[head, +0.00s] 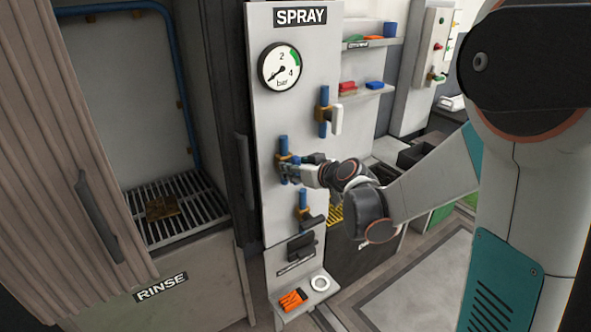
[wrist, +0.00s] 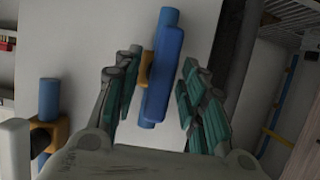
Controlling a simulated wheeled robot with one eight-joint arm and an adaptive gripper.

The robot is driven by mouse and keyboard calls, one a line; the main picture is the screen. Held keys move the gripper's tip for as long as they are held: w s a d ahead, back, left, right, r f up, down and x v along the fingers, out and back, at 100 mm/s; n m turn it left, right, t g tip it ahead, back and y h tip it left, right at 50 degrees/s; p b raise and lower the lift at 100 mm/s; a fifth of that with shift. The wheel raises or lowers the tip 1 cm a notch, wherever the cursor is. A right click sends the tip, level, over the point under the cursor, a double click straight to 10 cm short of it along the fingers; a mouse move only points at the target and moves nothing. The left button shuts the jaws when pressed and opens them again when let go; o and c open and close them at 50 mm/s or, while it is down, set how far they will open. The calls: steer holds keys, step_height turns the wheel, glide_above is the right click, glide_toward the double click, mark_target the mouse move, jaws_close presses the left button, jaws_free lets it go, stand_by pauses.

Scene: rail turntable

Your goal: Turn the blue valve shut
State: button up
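The blue valve's blue handle (wrist: 163,75) shows in the wrist view as a bar running roughly along its blue pipe (wrist: 169,17). Its brass body (wrist: 145,70) shows beside the handle. In the head view the blue pipe stub (head: 283,144) stands at the middle of the grey panel, with the handle partly hidden by my gripper (head: 291,170). My gripper is open, with its fingers on either side of the handle in the wrist view (wrist: 158,72). A clear gap shows on each side. Contact is not visible.
The SPRAY panel (head: 262,110) carries a gauge (head: 280,67) with its needle at lower left. A white-handled valve (head: 336,120) sits above right, a dark-handled valve (head: 313,222) below. The rinse cabinet (head: 190,285) is at left, its ribbed door (head: 60,130) open. Shelves (head: 365,90) are at right.

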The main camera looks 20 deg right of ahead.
steer(key=c, duration=0.9)
steer(key=m+y, duration=0.1)
steer(key=m+y+b, duration=0.1)
steer(key=m, duration=0.1)
steer(key=shift+d+f+g, duration=0.15)
steer(key=shift+d+g, duration=0.05)
steer(key=shift+g, duration=0.1)
steer(key=m+y+b, duration=0.1)
steer(key=m+y, duration=0.1)
steer(key=m, duration=0.1)
steer(key=shift+w+d+f+b, duration=0.1)
steer(key=shift+d+f+b, duration=0.05)
steer(key=shift+b, duration=0.25)
steer(key=m+y+b, duration=0.2)
steer(key=m, duration=0.1)
steer(key=shift+f+m, duration=0.15)
steer(key=shift+m, duration=0.25)
steer(key=shift+m+t+y+b, duration=0.75)
steer(key=shift+m+b, duration=0.35)
steer(key=shift+m, duration=0.7)
